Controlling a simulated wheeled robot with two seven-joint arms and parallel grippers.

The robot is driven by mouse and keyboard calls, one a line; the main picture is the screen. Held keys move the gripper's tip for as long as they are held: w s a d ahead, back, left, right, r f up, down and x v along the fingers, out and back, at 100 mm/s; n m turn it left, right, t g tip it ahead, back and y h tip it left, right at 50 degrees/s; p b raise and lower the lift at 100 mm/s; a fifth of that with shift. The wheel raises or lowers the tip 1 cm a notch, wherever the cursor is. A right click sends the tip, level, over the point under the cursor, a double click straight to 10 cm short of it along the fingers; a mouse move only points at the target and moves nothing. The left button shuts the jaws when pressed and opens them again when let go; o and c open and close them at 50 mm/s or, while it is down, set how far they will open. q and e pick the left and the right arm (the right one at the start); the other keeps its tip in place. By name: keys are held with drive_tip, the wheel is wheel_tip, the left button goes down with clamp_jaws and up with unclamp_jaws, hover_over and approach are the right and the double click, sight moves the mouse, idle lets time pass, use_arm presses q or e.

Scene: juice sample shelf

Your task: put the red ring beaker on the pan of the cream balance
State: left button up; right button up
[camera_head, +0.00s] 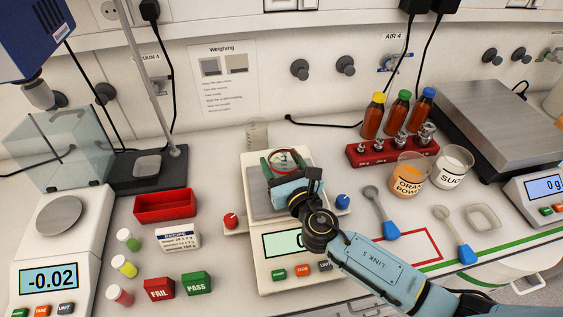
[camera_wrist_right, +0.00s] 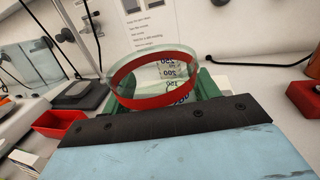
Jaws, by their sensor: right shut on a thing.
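The red ring beaker (camera_head: 285,155) is clear glass with a red band at its rim. In the right wrist view the beaker (camera_wrist_right: 152,97) shows its rim up close, between the green fingers. My right gripper (camera_head: 284,163) is shut on it over the back part of the cream balance (camera_head: 266,272). The grey pan (camera_head: 259,206) shows below and left of the gripper. The beaker's base is hidden, so I cannot tell whether it touches the pan. The balance's display is partly covered by my arm. My left gripper is not in view.
Another clear beaker (camera_head: 257,134) stands behind the balance. Red (camera_head: 231,221) and blue (camera_head: 343,202) knobs flank the balance. A red tray (camera_head: 165,205) lies left. At right are a red weight block (camera_head: 380,155), an orange powder beaker (camera_head: 408,176) and a sugar beaker (camera_head: 452,166).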

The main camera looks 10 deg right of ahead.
drive_tip(key=o, duration=1)
drive_tip(key=shift+f, duration=0.1)
drive_tip(key=shift+r, duration=0.2)
drive_tip(key=s, duration=0.4)
drive_tip(key=s+d, duration=0.1)
drive_tip(key=s, duration=0.3)
drive_tip(key=s+d, duration=0.1)
drive_tip(key=s, duration=0.2)
drive_tip(key=shift+s+d+b, duration=0.15)
drive_tip(key=shift+s+b, duration=0.2)
drive_tip(key=shift+s, duration=0.05)
